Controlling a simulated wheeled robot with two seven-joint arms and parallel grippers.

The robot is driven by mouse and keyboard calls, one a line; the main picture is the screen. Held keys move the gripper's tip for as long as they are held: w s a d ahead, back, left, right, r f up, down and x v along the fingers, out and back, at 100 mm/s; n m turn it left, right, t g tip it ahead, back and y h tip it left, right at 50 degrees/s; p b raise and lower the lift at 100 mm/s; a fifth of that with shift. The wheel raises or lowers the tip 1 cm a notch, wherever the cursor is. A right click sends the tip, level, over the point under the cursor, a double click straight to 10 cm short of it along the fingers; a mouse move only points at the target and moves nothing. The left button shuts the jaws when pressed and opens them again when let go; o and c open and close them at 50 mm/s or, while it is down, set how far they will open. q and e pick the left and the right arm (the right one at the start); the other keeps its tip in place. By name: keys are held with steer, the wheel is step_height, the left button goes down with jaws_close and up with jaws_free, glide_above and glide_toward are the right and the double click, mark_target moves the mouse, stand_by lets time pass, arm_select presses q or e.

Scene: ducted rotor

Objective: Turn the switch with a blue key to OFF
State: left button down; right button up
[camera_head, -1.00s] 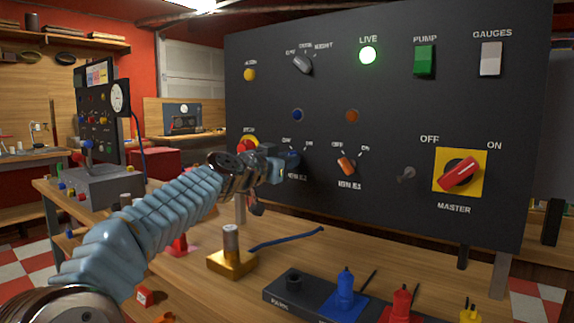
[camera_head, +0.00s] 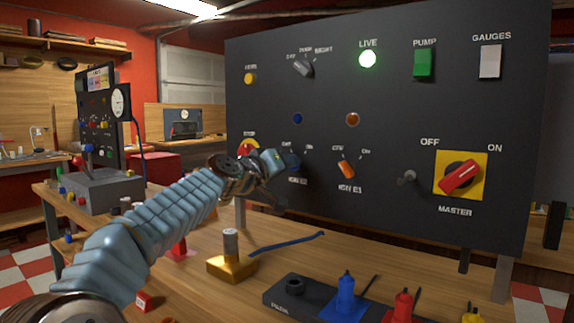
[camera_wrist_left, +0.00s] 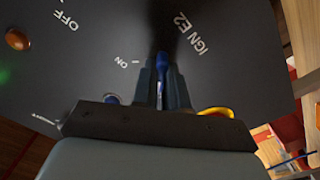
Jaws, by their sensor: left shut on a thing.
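The blue key (camera_head: 294,161) is in the IGN E2 switch on the dark panel (camera_head: 400,110), left of the orange IGN E1 key (camera_head: 346,169). My left gripper (camera_head: 284,164) is at the blue key, its fingers partly covering it. In the left wrist view, the blue key (camera_wrist_left: 163,62) stands between the two dark fingers of my left gripper (camera_wrist_left: 163,84), which are shut on it. The ON label and its tick show to the left of the key there. IGN E2's OFF mark is hard to read, and the key's exact angle is unclear. My right gripper is out of view.
A yellow-plated red MASTER switch (camera_head: 461,176) and a small grey toggle (camera_head: 407,178) are to the right. Below, the wooden bench (camera_head: 225,297) carries a brass block (camera_head: 231,265) and a dark PARK rack (camera_head: 277,294).

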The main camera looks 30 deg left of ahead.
arm_select(q)
steer(key=shift+n, duration=0.4)
steer(key=shift+r, duration=0.1)
steer(key=c, duration=1.2)
jaws_free()
steer(key=shift+o, duration=0.2)
steer(key=s+a+b, duration=0.1)
steer(key=s+b, duration=0.2)
steer(key=s, duration=1)
steer(key=shift+s+b, duration=0.35)
steer(key=shift+b, duration=0.05)
steer(key=shift+a, duration=0.1)
